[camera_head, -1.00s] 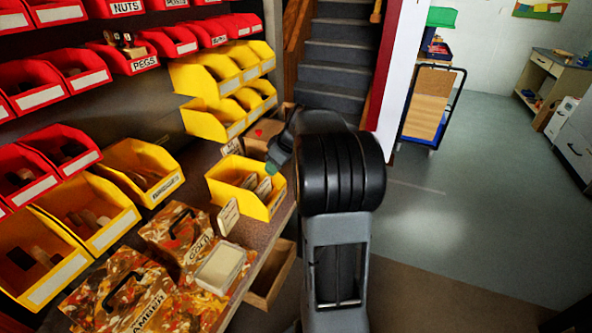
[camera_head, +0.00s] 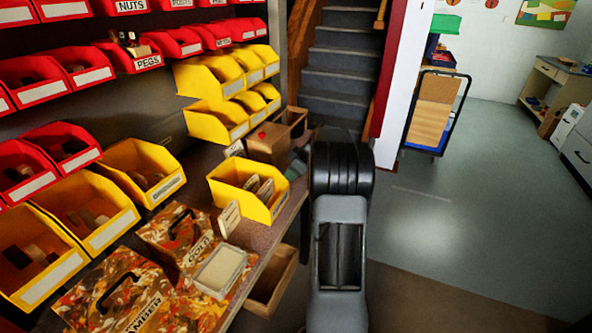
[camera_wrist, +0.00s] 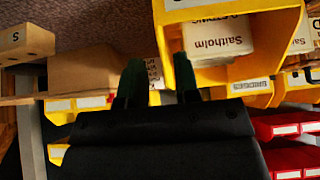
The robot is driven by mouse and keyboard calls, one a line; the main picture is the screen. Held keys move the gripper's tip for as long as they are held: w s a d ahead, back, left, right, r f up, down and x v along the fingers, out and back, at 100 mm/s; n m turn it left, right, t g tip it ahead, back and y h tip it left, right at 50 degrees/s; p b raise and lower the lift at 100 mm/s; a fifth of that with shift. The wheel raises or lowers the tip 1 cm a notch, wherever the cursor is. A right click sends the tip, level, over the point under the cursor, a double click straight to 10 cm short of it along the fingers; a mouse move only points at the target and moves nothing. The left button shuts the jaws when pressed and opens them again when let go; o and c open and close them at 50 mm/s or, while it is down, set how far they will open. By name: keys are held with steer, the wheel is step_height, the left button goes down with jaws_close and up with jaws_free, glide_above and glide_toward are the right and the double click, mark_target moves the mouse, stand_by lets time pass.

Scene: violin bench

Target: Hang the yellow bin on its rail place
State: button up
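The yellow bin (camera_head: 232,194) stands upright on the bench, with small packets and pale cards in it. In the wrist view the bin (camera_wrist: 283,22) is at the upper right, with a white box lettered "Saitholm" inside. My gripper (camera_wrist: 158,82) is open, with dark green fingers apart. Its right finger overlaps the bin's left wall in the picture; I cannot tell if it touches. In the head view the gripper is mostly hidden behind my arm, right of the bin. On the wall, a dark stretch without a bin (camera_head: 182,153) lies between the near and far yellow bins.
Red bins (camera_head: 135,58) and other yellow bins (camera_head: 222,122) hang on the wall. Marbled cases (camera_head: 128,293), a pale tray (camera_head: 220,270) and a card (camera_head: 229,218) lie near the bin. A cardboard box (camera_head: 268,143) stands behind it. An open drawer (camera_head: 272,284) juts below. The floor at right is clear.

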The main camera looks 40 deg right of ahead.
steer(key=shift+b+x, duration=0.35)
steer(key=shift+x, duration=1.75)
steer(key=shift+c, duration=0.3)
jaws_close()
steer(key=shift+r, duration=1.5)
steer(key=shift+r+p, duration=0.15)
steer(key=shift+p, duration=0.15)
